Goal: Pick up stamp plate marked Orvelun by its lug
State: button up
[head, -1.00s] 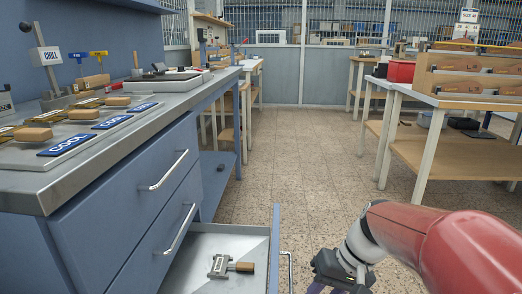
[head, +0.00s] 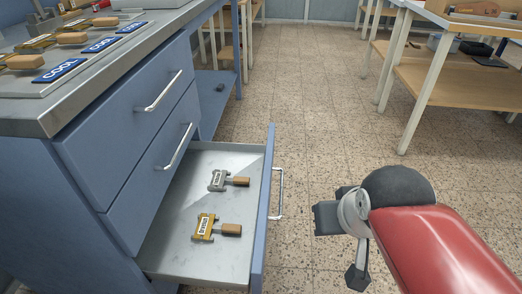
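An open drawer (head: 165,252) low in the blue cabinet holds two stamp plates. One is a brass-coloured plate (head: 205,228) with a wooden lug (head: 231,229) pointing right; its label is too small to read surely. Behind it lies a grey metal plate (head: 219,181) with a wooden lug (head: 241,181), its label also unreadable. I cannot tell which is marked Orvelun. My gripper (head: 340,250) is to the right of the drawer, outside it and apart from both plates. Its fingers are partly hidden by my wrist, so their opening is unclear.
The drawer front with its handle (head: 277,195) stands between my gripper and the plates. On the cabinet top, several wooden-lugged plates lie beside blue COOL signs (head: 60,70). A wooden-shelved table (head: 448,92) stands at the right. The speckled floor (head: 310,110) between is clear.

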aim_at(204, 225)
jog(key=l+u, duration=0.35)
jog(key=k+l+u, duration=0.1)
jog(key=l+u, duration=0.25)
